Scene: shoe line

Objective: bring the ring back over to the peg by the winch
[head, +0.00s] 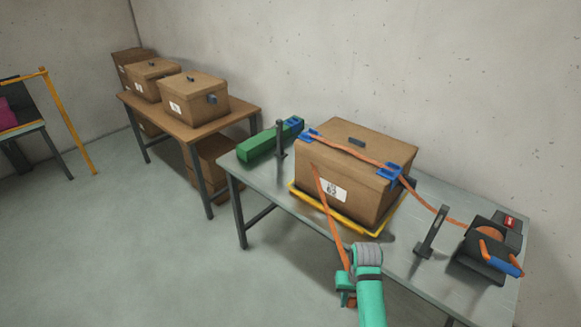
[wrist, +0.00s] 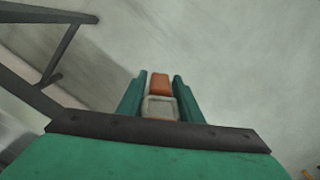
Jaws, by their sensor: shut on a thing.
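My gripper (head: 347,287) is low in front of the table's front edge. In the wrist view my gripper (wrist: 160,95) has its fingers closed around a squarish grey ring (wrist: 160,108) at the end of the orange strap (wrist: 160,84). The strap (head: 328,215) runs up from my gripper past the box's front left edge. It also lies over the box top and reaches the winch (head: 485,255) at the table's right end. The dark peg by the winch (head: 432,235) stands just left of the winch, slightly tilted in the picture, with nothing seen on it.
The cardboard box (head: 365,165) stands on a yellow-edged base (head: 368,230) with blue corner guards (head: 390,172). Another dark peg (head: 280,138) stands left of it beside a green long case (head: 262,145). A brown table (head: 180,118) with boxes is at the back left. The near floor is clear.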

